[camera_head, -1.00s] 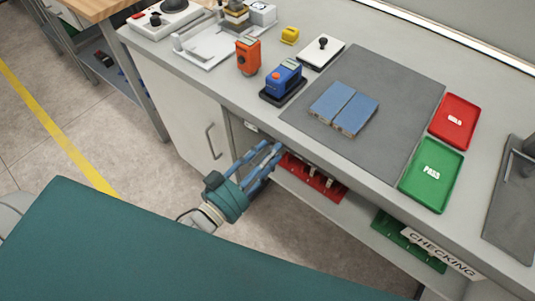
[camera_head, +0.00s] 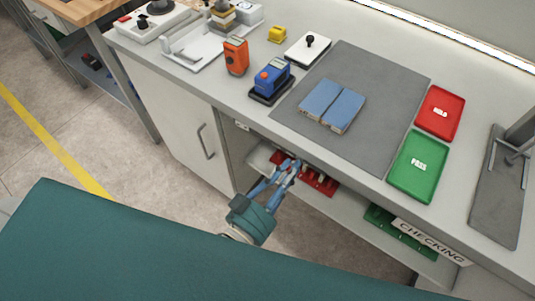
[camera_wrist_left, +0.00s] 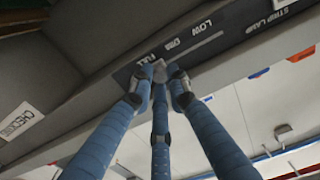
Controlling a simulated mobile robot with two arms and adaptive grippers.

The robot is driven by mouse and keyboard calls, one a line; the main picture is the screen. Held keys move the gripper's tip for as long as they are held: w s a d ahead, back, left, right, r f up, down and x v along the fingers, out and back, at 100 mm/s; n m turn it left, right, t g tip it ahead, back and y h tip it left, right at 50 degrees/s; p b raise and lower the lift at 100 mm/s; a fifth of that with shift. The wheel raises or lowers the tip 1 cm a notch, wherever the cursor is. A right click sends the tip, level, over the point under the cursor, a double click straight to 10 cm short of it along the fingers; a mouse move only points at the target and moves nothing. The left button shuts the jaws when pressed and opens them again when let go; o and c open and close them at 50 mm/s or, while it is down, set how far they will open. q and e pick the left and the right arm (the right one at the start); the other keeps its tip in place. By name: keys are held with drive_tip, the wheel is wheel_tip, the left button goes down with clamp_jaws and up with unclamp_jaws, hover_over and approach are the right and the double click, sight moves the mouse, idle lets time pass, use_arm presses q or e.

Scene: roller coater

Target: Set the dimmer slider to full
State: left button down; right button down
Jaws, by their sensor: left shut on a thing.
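The dimmer panel (camera_wrist_left: 188,48) is a dark strip under the bench edge, with FULL, DIM and LOW printed beside a pale slot. The grey slider knob (camera_wrist_left: 160,66) is at the FULL end of the slot. My left gripper (camera_wrist_left: 158,78) is shut on the knob, with blue fingers on both sides and one below it. In the head view my left gripper (camera_head: 288,168) is under the bench's front edge, where the bench hides the panel and knob. My right gripper is not in view.
The bench carries a grey mat (camera_head: 385,100) with two blue pieces, a green PASS tray (camera_head: 409,188) and a red HOLD tray (camera_head: 450,97). A red rack (camera_head: 326,184) is on the shelf below, close to my gripper. A cabinet door (camera_head: 180,125) is to the left.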

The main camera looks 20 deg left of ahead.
use_arm(q)
drive_tip(key=d, duration=0.1)
drive_tip(key=s+d, duration=0.1)
drive_tip(key=d, duration=0.1)
drive_tip(key=shift+s+f, duration=0.1)
drive_tip(key=shift+d, duration=0.1)
drive_tip(key=c, duration=1.7)
unclamp_jaws()
drive_tip(key=shift+o, duration=0.2)
drive_tip(key=v, duration=1.2)
